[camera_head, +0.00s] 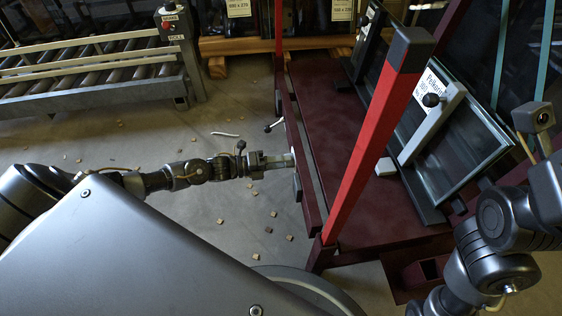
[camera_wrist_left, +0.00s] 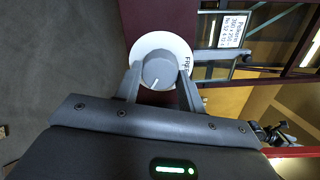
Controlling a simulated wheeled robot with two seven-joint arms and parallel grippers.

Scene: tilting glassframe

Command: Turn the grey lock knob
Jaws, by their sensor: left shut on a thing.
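The grey lock knob (camera_wrist_left: 158,72) sits on a round white dial (camera_wrist_left: 150,42) in the left wrist view. The word "FREE" is printed at the dial's right side. A white line on the knob's face points down and slightly left. My left gripper (camera_wrist_left: 159,77) is shut on the knob, one finger on each side. In the head view, my left gripper (camera_head: 278,160) reaches the left side of the dark red frame (camera_head: 325,110); the knob is hard to make out there. My right arm is at the lower right, and its gripper does not show.
A red post (camera_head: 372,140) with a dark cap rises from the frame. Tilted glass panes (camera_head: 455,150) stand in the rack to its right. A roller conveyor (camera_head: 90,75) is at the upper left.

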